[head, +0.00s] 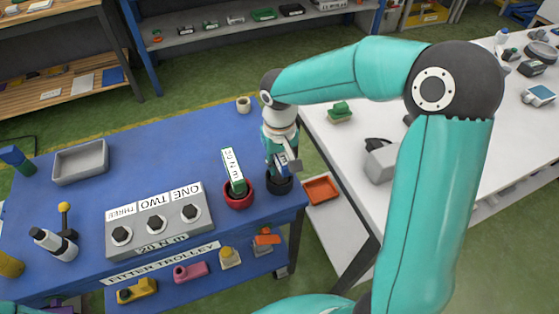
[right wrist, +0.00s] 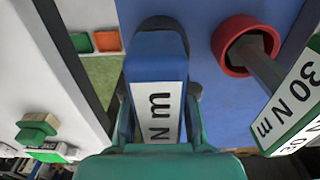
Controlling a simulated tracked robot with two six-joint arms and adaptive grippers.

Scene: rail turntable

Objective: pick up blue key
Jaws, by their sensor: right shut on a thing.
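The blue key (right wrist: 156,66), with a white label ending in "N m", is between the fingers of my right gripper (right wrist: 157,110) in the right wrist view. My right gripper (head: 281,162) is shut on it above the black cup (head: 280,184) at the table's right edge in the head view. The gripper hides much of the key there. Whether the key's lower end is inside the cup I cannot tell. My left gripper is not in view.
A green key labelled "30 N m" (head: 233,172) leans in a red cup (head: 238,202) just left. A grey box with three knobs (head: 158,222) is farther left. A white table (head: 340,150) and orange tray (head: 321,190) are right. The blue tabletop (head: 180,150) behind is mostly clear.

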